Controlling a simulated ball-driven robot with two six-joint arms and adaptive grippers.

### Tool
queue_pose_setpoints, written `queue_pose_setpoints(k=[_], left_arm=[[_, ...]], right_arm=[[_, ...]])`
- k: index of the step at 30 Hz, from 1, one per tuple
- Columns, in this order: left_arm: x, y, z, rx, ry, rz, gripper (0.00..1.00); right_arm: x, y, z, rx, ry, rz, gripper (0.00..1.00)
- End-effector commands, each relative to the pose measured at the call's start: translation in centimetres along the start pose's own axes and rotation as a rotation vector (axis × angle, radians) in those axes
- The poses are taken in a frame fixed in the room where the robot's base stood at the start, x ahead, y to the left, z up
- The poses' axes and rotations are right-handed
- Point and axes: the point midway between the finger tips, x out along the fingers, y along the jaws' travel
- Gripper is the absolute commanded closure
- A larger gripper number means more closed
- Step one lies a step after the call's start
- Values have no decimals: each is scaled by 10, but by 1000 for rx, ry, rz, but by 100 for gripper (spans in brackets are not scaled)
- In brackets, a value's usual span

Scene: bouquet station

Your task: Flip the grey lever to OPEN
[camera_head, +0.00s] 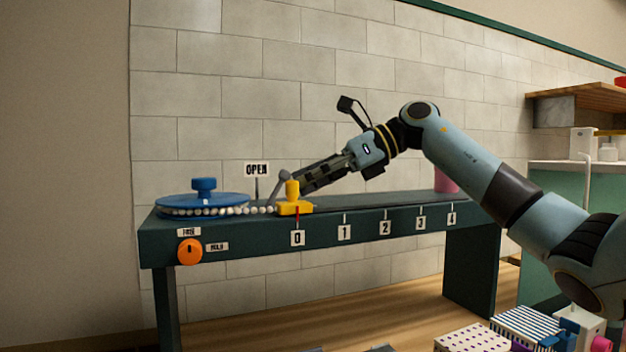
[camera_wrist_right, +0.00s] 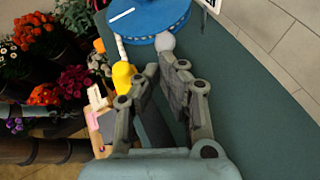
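The grey lever (camera_head: 283,176) rises at the right of the blue disc, behind the yellow block (camera_head: 294,206), leaning slightly right. The OPEN sign (camera_head: 257,169) stands on a post left of it. In the right wrist view the lever's round grey knob (camera_wrist_right: 165,42) shows just beyond the fingertips. My right gripper (camera_head: 303,187) reaches in from the right, low over the bench, its tips beside the lever. Its fingers (camera_wrist_right: 160,66) show a narrow gap with nothing held between them; contact with the lever cannot be told. My left gripper is out of view.
The blue disc (camera_head: 203,200) with a knob and white beads sits at the bench's left end. An orange dial (camera_head: 189,251) and number tags are on the bench front (camera_head: 330,243). A pink cup (camera_head: 447,180) stands far right. Flowers (camera_wrist_right: 42,93) show in the wrist view.

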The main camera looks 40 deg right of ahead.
Motion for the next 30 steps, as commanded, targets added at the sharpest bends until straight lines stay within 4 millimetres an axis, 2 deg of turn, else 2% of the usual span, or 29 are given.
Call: queue_pose_setpoints(k=[3,9,21,30], left_arm=[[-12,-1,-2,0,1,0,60],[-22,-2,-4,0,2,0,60],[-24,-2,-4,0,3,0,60],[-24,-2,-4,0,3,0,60]], right_arm=[[0,4,10,-21,49,-16,100],[4,8,18,-38,101,-35,100],[14,17,33,-37,99,-35,100],[14,17,33,-36,100,-35,100]])
